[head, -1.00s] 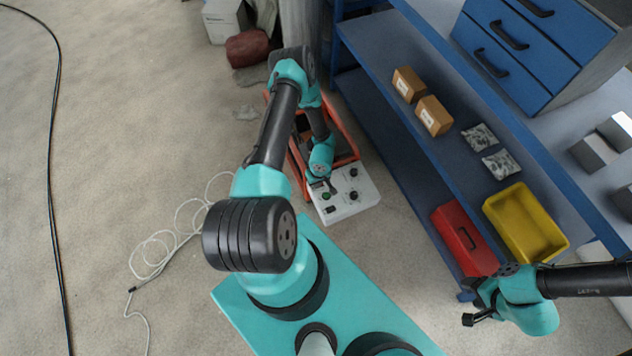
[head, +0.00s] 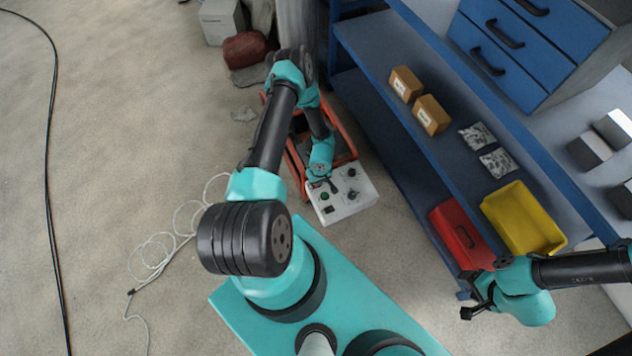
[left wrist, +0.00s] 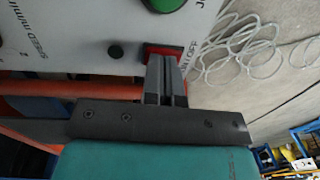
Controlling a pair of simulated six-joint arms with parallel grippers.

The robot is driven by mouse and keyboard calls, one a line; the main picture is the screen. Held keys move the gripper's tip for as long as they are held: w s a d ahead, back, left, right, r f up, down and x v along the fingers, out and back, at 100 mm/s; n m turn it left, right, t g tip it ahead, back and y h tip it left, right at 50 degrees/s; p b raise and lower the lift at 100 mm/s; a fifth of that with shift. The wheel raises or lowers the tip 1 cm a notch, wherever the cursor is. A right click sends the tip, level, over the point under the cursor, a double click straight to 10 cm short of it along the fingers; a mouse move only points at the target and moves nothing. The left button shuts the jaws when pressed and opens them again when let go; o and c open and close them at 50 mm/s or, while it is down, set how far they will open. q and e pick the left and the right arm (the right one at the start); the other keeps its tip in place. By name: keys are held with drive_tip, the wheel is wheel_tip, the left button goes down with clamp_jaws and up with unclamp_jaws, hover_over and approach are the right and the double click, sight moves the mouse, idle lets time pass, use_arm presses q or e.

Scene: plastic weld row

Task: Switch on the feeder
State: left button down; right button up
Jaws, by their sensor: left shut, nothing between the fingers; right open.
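The feeder's white control box (head: 345,207) stands on the floor past the teal base, with dark knobs (head: 352,194) and a green button (head: 325,196). My left gripper (head: 332,186) is over the panel, shut and empty. In the left wrist view its closed fingertips (left wrist: 164,56) are at a red-framed switch (left wrist: 149,48) and cover most of it. I cannot tell if they press it. Part of the green button (left wrist: 166,3) shows above the switch, with a small black round part (left wrist: 116,52) to its left. My right gripper (head: 474,300) is open and empty at the lower right.
An orange frame (head: 347,140) stands right behind the box. A white cable (head: 160,240) lies coiled on the floor at left.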

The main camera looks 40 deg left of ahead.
use_arm(q)
drive_tip(key=shift+r, duration=0.1)
wheel_tip(320, 180, up, 14)
drive_tip(key=w, duration=0.1)
drive_tip(key=shift+w+d, duration=0.3)
idle(0.5)
drive_tip(key=shift+s, duration=0.1)
drive_tip(key=shift+s+a+f, duration=0.2)
drive_tip(key=shift+s+a, duration=0.1)
drive_tip(key=shift+s, duration=0.35)
drive_tip(key=shift+f, duration=0.15)
drive_tip(key=f, duration=0.4)
drive_tip(key=s+f, duration=0.1)
drive_tip(key=f, duration=0.8)
drive_tip(key=shift+s+a+f, duration=0.3)
drive_tip(key=shift+f, duration=0.05)
